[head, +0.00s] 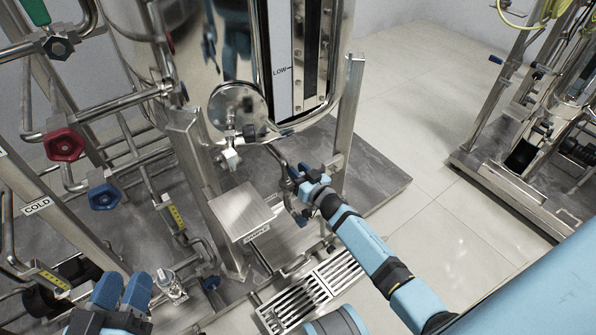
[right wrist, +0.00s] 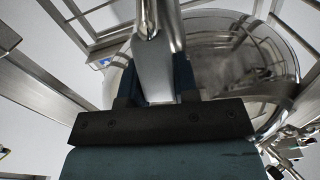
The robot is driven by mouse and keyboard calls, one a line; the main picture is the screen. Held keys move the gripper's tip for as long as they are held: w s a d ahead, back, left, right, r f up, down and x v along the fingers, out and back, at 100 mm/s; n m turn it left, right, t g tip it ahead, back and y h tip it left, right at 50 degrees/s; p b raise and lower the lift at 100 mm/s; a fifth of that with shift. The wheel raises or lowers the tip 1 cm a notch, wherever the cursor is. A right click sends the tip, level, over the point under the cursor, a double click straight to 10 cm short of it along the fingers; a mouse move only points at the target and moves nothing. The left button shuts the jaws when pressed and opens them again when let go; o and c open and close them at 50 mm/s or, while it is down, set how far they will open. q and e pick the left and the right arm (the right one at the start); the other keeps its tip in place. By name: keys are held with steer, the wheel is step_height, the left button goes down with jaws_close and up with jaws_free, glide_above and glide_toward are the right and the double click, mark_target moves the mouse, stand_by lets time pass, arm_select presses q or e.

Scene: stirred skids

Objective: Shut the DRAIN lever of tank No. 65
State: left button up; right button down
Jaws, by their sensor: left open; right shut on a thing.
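A polished steel tank (head: 215,45) with a LOW mark on its level gauge stands on a skid at top centre in the head view. My right gripper (head: 300,182) is low at the tank's front right, among the pipes. In the right wrist view a flat metal lever (right wrist: 154,72) stands between its blue fingers, and the gripper is shut on it. I cannot read a DRAIN label or a tank number, and the lever's valve is not clear. My left gripper (head: 122,288) is open and empty at the lower left.
A steel box (head: 242,210) with a small label stands left of my right gripper. Red (head: 64,145) and blue (head: 104,196) valve knobs and pipes crowd the left. A floor drain grate (head: 312,290) lies in front. Tiled floor is clear to the right, before another skid (head: 510,185).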

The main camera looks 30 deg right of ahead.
arm_select(q)
step_height(320, 180, up, 6)
steer(key=t+p, duration=0.3)
steer(key=p, duration=0.1)
step_height(320, 180, down, 7)
steer(key=g+b, duration=0.3)
steer(key=b, duration=0.1)
steer(key=shift+r+b, duration=0.15)
steer(key=shift+b, duration=0.15)
arm_select(e)
steer(key=d+f+m, duration=0.7)
steer(key=f+m, duration=0.2)
steer(key=m, duration=0.7)
steer(key=shift+w+d, duration=0.25)
steer(key=shift+w, duration=0.2)
steer(key=shift+f, duration=0.15)
steer(key=c, duration=0.9)
jaws_free()
steer(key=shift+f, duration=0.15)
steer(key=shift+o, duration=0.2)
steer(key=shift+a, duration=0.1)
